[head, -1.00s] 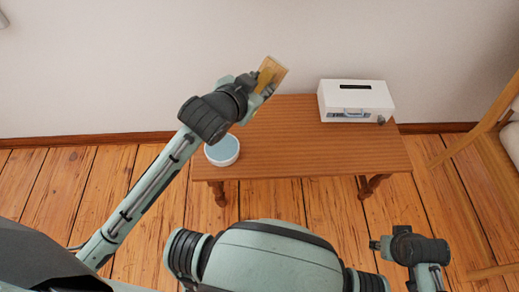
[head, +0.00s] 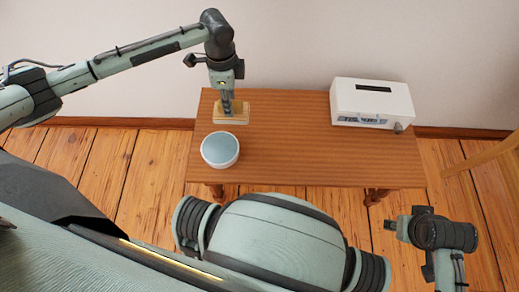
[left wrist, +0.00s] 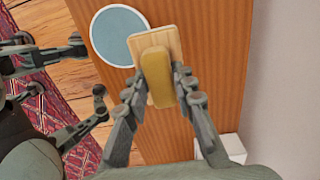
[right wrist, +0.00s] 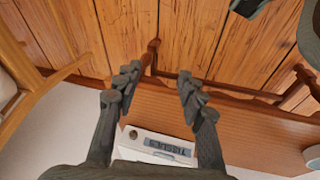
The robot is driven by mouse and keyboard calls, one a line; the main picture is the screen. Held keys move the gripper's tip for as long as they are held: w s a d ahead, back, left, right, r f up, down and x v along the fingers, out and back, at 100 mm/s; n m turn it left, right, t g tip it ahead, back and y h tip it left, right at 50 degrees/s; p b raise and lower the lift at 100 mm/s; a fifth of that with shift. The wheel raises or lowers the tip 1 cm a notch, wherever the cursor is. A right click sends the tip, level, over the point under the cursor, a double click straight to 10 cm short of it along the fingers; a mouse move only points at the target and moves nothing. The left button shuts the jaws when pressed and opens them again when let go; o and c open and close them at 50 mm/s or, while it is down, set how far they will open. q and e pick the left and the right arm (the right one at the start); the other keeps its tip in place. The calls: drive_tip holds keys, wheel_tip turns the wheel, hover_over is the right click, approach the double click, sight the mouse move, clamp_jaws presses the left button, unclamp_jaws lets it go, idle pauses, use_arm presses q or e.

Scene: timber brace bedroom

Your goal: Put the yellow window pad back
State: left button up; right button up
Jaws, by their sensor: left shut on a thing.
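The yellow window pad (left wrist: 158,80) is a rounded yellow block against a pale wooden board (left wrist: 174,41) in the left wrist view. I cannot tell whether the board is part of the pad. My left gripper (left wrist: 159,90) is shut on the yellow block, with a finger on each side. In the head view my left gripper (head: 227,106) points down over the table's back left, the wooden board (head: 237,117) below it. I cannot tell whether the board touches the table. My right gripper (right wrist: 155,88) is open and empty; in the head view it (head: 391,225) is at the lower right.
A wooden table (head: 290,150) carries a white bowl (head: 220,150) with a blue-grey inside, just in front of the board. A white box (head: 372,102) with a slot stands at the back right. The middle of the table is clear. A wooden chair (head: 490,155) is at the right.

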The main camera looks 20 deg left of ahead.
use_arm(q)
drive_tip(key=s+d+f, duration=0.2)
drive_tip(key=d, duration=0.1)
drive_tip(key=s+d+f, duration=0.2)
drive_tip(key=d+f, duration=0.1)
drive_tip(key=s+d+f, duration=0.2)
drive_tip(key=d, duration=0.1)
drive_tip(key=shift+d+f+b, duration=0.25)
drive_tip(key=shift+d+b, duration=0.1)
wheel_tip(320, 180, down, 3)
drive_tip(key=shift+f+b, duration=0.1)
drive_tip(key=shift+b, duration=0.2)
drive_tip(key=shift+w, duration=0.1)
drive_tip(key=o, duration=1)
drive_tip(key=shift+c, duration=0.2)
drive_tip(key=shift+o, duration=0.3)
use_arm(e)
drive_tip(key=v, duration=0.2)
drive_tip(key=shift+s+d+r, duration=0.2)
drive_tip(key=shift+s+r, duration=0.05)
drive_tip(key=shift+r, duration=0.1)
